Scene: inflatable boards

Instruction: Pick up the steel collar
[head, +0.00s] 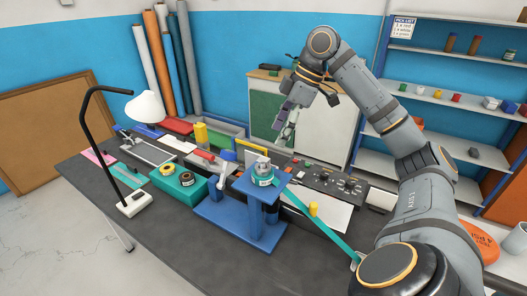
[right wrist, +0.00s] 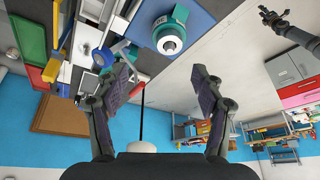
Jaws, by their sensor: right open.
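A silver ring-shaped part, which looks like the steel collar (head: 262,163), sits in a teal holder on top of the blue stand (head: 237,212). It also shows in the right wrist view (right wrist: 171,41), as a grey ring with a dark hole, beyond the fingertips. My right gripper (head: 283,122) is open and empty, above and behind the stand, apart from the collar. Its two spread fingers fill the lower part of the right wrist view (right wrist: 160,72). A dark gripper, apparently my left one (right wrist: 272,18), shows small at the upper right there; its jaw state is unclear.
A black lamp (head: 90,120) stands at the bench's left. A green block with a dark round part (head: 186,181) sits left of the stand. A control panel (head: 335,180) lies to the right, with a teal strip before it. The bench front is clear.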

